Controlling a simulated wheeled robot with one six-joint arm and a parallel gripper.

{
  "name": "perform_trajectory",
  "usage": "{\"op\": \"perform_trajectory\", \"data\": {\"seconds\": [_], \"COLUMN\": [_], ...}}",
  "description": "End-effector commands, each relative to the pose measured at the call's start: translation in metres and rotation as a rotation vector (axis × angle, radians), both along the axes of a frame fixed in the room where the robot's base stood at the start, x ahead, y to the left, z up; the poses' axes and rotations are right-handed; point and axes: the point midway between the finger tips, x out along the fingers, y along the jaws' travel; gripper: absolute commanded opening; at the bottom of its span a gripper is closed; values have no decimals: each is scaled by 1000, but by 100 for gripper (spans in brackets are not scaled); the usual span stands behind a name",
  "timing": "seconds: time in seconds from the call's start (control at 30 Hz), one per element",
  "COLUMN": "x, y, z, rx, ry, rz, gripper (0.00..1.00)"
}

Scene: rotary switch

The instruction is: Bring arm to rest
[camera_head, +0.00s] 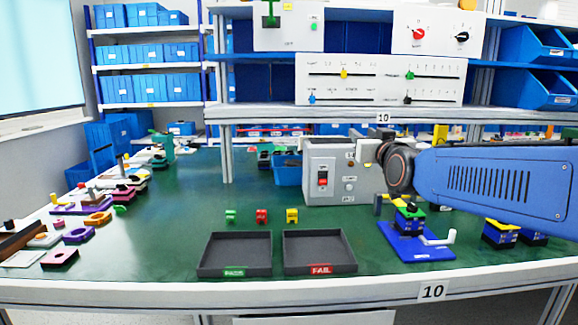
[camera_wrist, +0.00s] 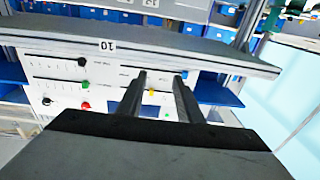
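My gripper (camera_wrist: 162,80) shows in the wrist view with its two dark fingers apart and nothing between them. In the head view, my blue arm (camera_head: 490,182) reaches in from the right over the bench, ending at a dark round joint; I cannot make out the fingers there. The rotary switch panel (camera_head: 440,35), white with a red knob (camera_head: 418,34) and a black knob (camera_head: 462,37), stands on the upper shelf at the right. The wrist view is tilted and upside down and shows the white slider panel (camera_wrist: 60,85) beyond the fingers.
A shelf edge (camera_wrist: 190,55) crosses the wrist view. Two dark trays, PASS (camera_head: 232,271) and FAIL (camera_head: 320,268), lie at the front.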

Motion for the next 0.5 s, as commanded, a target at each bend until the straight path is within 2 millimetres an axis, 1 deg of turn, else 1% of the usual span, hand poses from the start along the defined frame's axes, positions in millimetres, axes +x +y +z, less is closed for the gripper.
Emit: {"op": "perform_trajectory", "data": {"seconds": [0.03,0.07,0.1,0.17,0.2,0.27,0.3,0.37,0.4,0.47,0.5], "x": [-16,-25,-37,-58,-73,-97,-114,-139,-157,-184,-203], "y": [-3,-4,-5,-8,-10,-13,-16,-19,-22,-26,-29], "z": [-19,-32,-51,-78,-96,-124,-143,-169,-186,-210,-226], "rx": [-4,-5,-8,-14,-16,-19,-22,-23,-24,-27,-27], "ry": [68,115,178,271,333,427,491,582,642,731,789], "rz": [6,11,15,21,23,25,24,21,19,14,8], "gripper": [33,33,33,33,33,33,33,33,33,33,33]}}
